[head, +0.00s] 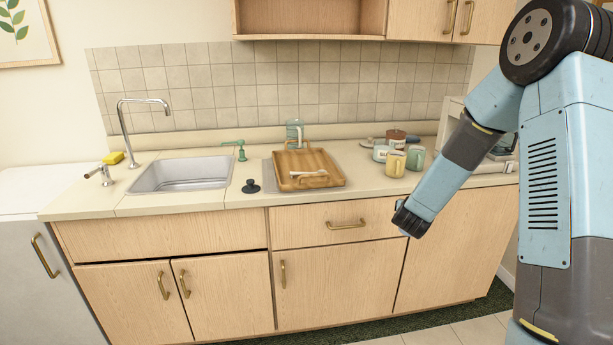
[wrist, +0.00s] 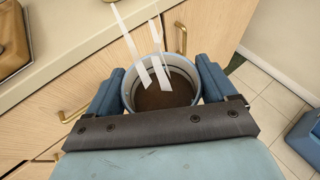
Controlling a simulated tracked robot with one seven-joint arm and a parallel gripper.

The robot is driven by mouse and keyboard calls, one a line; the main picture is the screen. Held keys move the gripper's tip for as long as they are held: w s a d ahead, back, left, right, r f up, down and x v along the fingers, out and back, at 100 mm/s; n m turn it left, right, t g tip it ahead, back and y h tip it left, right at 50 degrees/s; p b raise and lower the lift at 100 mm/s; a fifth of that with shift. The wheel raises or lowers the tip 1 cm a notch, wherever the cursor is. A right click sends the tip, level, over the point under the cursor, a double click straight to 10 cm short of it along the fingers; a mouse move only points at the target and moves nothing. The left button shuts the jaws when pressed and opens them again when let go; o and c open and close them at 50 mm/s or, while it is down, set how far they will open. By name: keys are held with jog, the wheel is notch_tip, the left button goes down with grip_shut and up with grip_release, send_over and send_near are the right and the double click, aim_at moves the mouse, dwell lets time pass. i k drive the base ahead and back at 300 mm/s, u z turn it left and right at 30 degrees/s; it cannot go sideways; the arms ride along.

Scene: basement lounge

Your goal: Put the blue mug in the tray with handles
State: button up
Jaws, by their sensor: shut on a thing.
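My gripper (wrist: 160,80) is shut on the blue mug (wrist: 172,96), with one finger on each side of it. The mug has a blue-grey rim and a dark brown inside, and two pale strips cross its opening in the wrist view. In the head view my gripper (head: 404,224) hangs in front of the cabinet fronts, right of the drawer handle, and hides most of the mug. The wooden tray with handles (head: 338,178) stands on the counter, left of and behind my gripper. A small pale item (head: 311,173) lies in its front part.
A yellow mug (head: 396,164), a green mug (head: 416,158), a pale mug (head: 380,153) and a brown pot (head: 396,136) crowd the counter right of the tray. A black stopper (head: 251,187), green dispenser (head: 241,152) and sink (head: 180,174) lie left. Bare counter (head: 360,183) separates tray and mugs.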

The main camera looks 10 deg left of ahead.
aim_at(305, 160)
jog(key=u, duration=0.05)
jog(key=k, duration=0.6)
jog(key=z, duration=1.85)
jog(key=i, duration=0.1)
jog(key=u, duration=2.75)
jog(key=i, duration=0.5)
jog(key=z, duration=0.4)
